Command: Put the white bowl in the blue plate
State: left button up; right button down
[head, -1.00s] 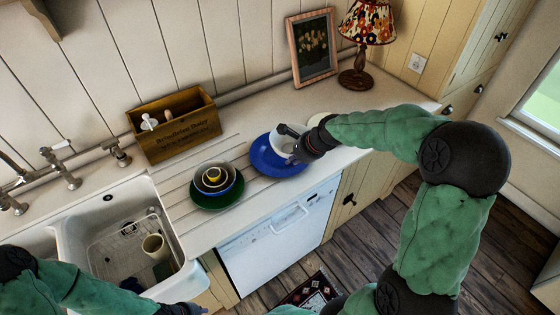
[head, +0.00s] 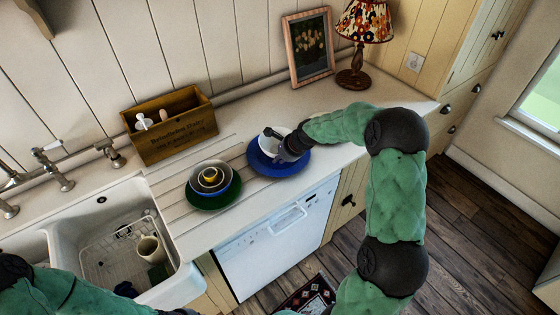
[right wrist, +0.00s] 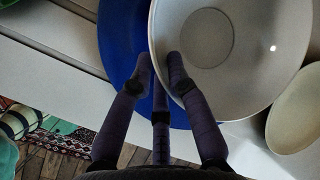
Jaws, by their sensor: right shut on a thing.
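The white bowl (head: 268,140) is over the far left part of the blue plate (head: 296,168) on the worktop. Whether it rests on the plate or hangs just above it, I cannot tell. My right gripper (head: 284,150) is shut on the bowl's near rim. In the right wrist view the rim of the white bowl (right wrist: 262,75) lies between the fingers of the right gripper (right wrist: 160,64), with the blue plate (right wrist: 117,40) beneath and to the left. My left gripper (head: 178,311) barely shows at the bottom edge, its fingers cut off.
A green plate with stacked bowls (head: 213,203) stands left of the blue plate. A wooden box (head: 172,132) is behind. The sink (head: 185,285) is at the left. A cream dish (right wrist: 296,112) lies beside the bowl. A lamp (head: 358,65) and framed picture (head: 309,48) stand farther back.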

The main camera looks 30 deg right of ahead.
jog(key=shift+f, duration=0.3)
jog(key=shift+f, duration=0.15)
jog(key=shift+f, duration=0.2)
jog(key=c, duration=1.2)
grip_release()
jog(key=shift+r, duration=0.5)
jog(key=p+v, duration=0.2)
jog(key=v, duration=0.9)
jog(key=shift+s+r, duration=0.2)
jog(key=shift+r, duration=0.05)
jog(key=shift+d, duration=0.15)
